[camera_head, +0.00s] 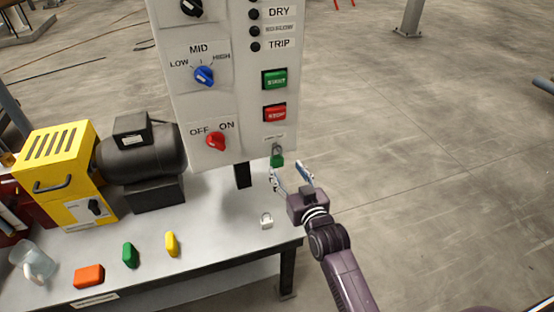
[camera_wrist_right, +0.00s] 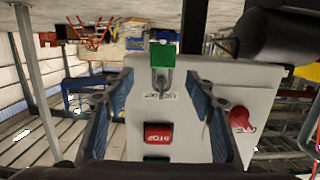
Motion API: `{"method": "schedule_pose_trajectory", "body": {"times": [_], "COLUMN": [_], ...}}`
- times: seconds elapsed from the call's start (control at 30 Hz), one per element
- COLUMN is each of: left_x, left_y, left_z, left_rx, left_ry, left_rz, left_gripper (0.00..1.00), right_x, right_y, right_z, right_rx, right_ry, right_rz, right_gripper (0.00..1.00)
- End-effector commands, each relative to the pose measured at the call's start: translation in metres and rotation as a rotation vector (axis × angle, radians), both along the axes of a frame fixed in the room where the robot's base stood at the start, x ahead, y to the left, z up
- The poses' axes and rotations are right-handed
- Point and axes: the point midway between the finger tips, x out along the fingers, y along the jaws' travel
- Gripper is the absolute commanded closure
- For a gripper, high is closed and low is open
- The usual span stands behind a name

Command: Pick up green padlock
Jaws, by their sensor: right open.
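The green padlock (camera_head: 277,159) hangs by its shackle at the lower right of the grey control panel (camera_head: 222,120), below the red stop button. My right gripper (camera_head: 291,176) is open in front of the panel, just below and beside the padlock in the head view. In the right wrist view, which shows the panel upside down, the green padlock (camera_wrist_right: 163,56) is between the lines of the two blue-padded fingers (camera_wrist_right: 160,105), ahead of their tips. The fingers appear apart from it. My left gripper is not in view.
A white padlock (camera_head: 266,221) stands on the table (camera_head: 210,262) below the panel. Red stop button (camera_head: 274,113) and red knob (camera_head: 216,141) are nearby.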

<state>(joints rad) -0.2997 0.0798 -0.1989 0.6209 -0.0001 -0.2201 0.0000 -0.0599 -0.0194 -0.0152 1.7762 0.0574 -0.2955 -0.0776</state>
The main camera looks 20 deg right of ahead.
Motion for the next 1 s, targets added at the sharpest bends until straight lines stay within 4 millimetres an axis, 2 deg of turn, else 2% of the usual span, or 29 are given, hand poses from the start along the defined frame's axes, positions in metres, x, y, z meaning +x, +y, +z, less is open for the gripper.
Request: {"method": "schedule_pose_trajectory", "body": {"times": [0.5,0.83,0.87,1.0], "left_x": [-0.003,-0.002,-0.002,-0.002], "left_y": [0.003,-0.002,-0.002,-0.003], "left_z": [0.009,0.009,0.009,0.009], "left_rx": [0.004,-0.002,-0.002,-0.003], "left_ry": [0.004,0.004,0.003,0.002], "left_rz": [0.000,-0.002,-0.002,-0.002], "left_gripper": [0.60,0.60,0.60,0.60], "right_x": [0.056,0.062,0.062,0.062], "right_y": [0.006,0.007,0.007,0.007], "right_z": [-0.009,-0.010,-0.010,-0.010], "right_rx": [-0.001,-0.001,-0.001,0.000], "right_ry": [0.001,0.001,0.001,0.001], "right_rz": [0.000,0.000,0.000,0.000], "right_gripper": [0.49,0.49,0.50,0.66]}}
